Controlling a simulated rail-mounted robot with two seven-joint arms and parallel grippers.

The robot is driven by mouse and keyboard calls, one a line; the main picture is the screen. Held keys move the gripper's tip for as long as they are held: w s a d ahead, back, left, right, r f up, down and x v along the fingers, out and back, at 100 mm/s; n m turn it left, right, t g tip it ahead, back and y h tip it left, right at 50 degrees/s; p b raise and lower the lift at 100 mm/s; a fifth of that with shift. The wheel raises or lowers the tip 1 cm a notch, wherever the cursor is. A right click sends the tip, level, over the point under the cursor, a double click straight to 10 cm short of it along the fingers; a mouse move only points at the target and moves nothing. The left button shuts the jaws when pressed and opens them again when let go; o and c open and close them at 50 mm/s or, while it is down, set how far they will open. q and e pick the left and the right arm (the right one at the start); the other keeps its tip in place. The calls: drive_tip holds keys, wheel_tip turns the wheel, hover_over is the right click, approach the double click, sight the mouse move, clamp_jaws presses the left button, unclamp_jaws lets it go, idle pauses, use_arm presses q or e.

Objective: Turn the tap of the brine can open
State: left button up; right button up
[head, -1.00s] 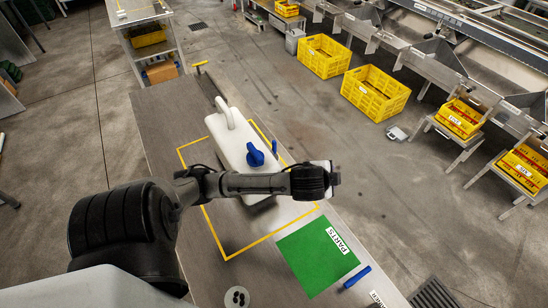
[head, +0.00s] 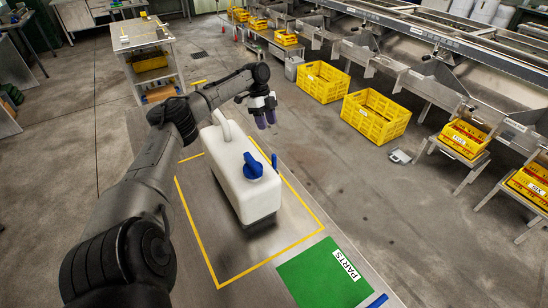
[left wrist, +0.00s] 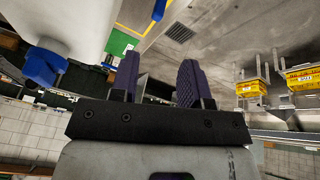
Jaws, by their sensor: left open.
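The brine can (head: 240,180) is a white can with a handle and a blue cap (head: 253,166), standing upright on the bench inside a yellow outline. My left gripper (head: 266,121), with purple finger pads, is open and empty, beyond the can's handle end and apart from the can. In the left wrist view, the open fingers (left wrist: 158,80) have nothing between them. The can (left wrist: 72,20) fills the upper left there, with a blue part (left wrist: 42,66) at its edge. My right gripper is not in view.
A green mat (head: 318,275) labelled PARTS lies on the near bench, with a blue item (head: 378,300) beside it. Yellow crates (head: 374,117) stand on the floor to the right, before a metal machine. A trolley (head: 150,55) stands at the back left.

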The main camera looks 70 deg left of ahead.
sight(274, 154)
use_arm(q)
drive_tip(key=d+f+m, duration=0.1)
drive_tip(key=f, duration=0.3)
drive_tip(key=d+f+m, duration=0.1)
drive_tip(key=d+f, duration=0.1)
drive_tip(key=f, duration=0.2)
drive_tip(key=w+d+f+m, duration=0.1)
drive_tip(key=d+f+m, duration=0.1)
drive_tip(key=f, duration=0.2)
drive_tip(key=shift+d+f, duration=0.2)
drive_tip(key=shift+f, duration=0.2)
clamp_jaws()
idle(0.3)
